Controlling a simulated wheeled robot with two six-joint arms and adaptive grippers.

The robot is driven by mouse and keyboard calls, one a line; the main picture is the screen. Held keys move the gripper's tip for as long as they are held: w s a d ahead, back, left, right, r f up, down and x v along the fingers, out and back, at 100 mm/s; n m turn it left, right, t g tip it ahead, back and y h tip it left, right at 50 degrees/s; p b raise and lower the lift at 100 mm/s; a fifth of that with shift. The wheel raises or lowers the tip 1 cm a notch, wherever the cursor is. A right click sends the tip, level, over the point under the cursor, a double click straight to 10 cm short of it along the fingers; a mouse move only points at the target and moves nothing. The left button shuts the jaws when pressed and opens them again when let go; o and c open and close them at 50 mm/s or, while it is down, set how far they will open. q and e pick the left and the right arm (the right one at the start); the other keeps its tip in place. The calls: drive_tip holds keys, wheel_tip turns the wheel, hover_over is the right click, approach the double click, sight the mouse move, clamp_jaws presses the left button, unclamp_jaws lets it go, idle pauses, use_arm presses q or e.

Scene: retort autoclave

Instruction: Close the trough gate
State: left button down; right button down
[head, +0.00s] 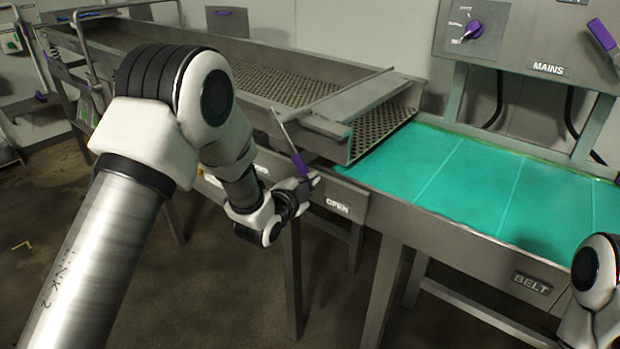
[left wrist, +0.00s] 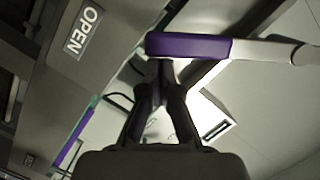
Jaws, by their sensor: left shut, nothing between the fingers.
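The trough (head: 250,50), a long metal channel with a mesh floor, runs across the head view and ends at the green belt. A flat metal plate (head: 345,97) lies across the top of its near end, and the end opening below it looks open. The gate lever, a metal rod with a purple grip (head: 299,164), stands tilted at the trough's front side, above an OPEN label (head: 337,205). My left gripper (head: 313,180) is shut and empty at the grip's lower end. In the left wrist view its fingertips (left wrist: 160,68) are right at the purple grip (left wrist: 188,45); contact is unclear.
The green belt (head: 500,185) extends right of the trough, with a BELT label (head: 532,284) on its front rail. A MAINS panel (head: 520,40) with a purple knob (head: 473,29) stands behind. Table legs stand below; open floor lies in front.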

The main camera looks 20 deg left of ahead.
use_arm(q)
drive_tip(key=shift+d, duration=0.15)
drive_tip(key=w+a+f+m+t+b, duration=0.1)
drive_tip(key=w+a+f+m+b, duration=0.1)
drive_tip(key=a+f+m+b, duration=0.6)
drive_tip(key=w+a+r+m+t+b, duration=0.1)
drive_tip(key=w+a+r+m+b, duration=0.1)
drive_tip(key=a+m+b, duration=0.1)
drive_tip(key=w+a+r+m+t+b, duration=0.1)
drive_tip(key=w+a+r+m+b, duration=0.1)
drive_tip(key=a+m+b, duration=0.2)
drive_tip(key=a+b, duration=0.1)
drive_tip(key=a, duration=0.2)
drive_tip(key=shift+w+r+b, duration=0.25)
drive_tip(key=shift+r+b, duration=0.1)
drive_tip(key=shift+r, duration=0.05)
